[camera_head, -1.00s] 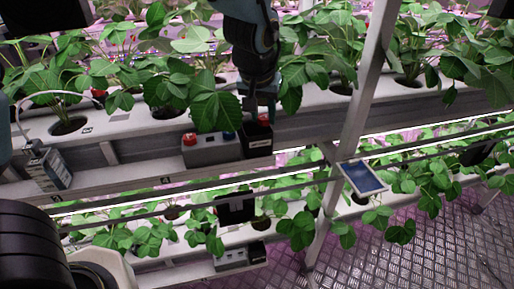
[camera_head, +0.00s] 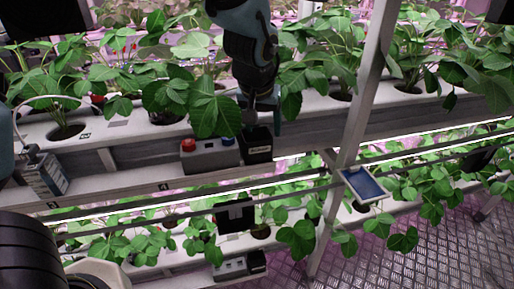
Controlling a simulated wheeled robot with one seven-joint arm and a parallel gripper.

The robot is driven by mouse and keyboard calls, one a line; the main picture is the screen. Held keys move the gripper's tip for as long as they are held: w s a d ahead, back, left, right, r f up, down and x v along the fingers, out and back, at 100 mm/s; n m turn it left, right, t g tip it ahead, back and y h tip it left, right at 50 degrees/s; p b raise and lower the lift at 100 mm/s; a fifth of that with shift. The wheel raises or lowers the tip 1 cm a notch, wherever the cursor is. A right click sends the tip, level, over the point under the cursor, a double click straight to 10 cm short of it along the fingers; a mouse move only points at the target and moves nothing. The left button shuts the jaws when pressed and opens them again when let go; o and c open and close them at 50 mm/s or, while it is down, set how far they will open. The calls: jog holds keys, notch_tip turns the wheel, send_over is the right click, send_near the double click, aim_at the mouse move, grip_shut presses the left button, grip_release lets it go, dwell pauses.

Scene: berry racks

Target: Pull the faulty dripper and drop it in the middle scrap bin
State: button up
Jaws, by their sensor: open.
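My gripper (camera_head: 262,118) points down in the middle of the view, just above and behind a small black open-topped bin (camera_head: 257,150) on the upper rack's front ledge. Its jaws are open, partly lost against the dark bin and leaves. I cannot make out a dripper between the fingers, and the bin's inside is hidden. Another black box (camera_head: 236,216) hangs at the lower rack, and a small black one (camera_head: 257,261) sits below it. I cannot tell which dripper is faulty.
A grey box with a red button (camera_head: 206,155) stands directly left of the bin. A slanted metal post (camera_head: 350,130) with a blue panel (camera_head: 367,184) rises to the right. Strawberry plants (camera_head: 215,112) crowd the gripper's left. A grey device (camera_head: 44,176) stands at far left.

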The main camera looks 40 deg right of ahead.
jog(key=b+v, duration=0.1)
jog(key=v, duration=0.9)
jog(key=shift+a+r+b, duration=0.15)
jog(key=shift+r+b, duration=0.2)
jog(key=shift+b, duration=0.05)
jog(key=shift+s, duration=0.15)
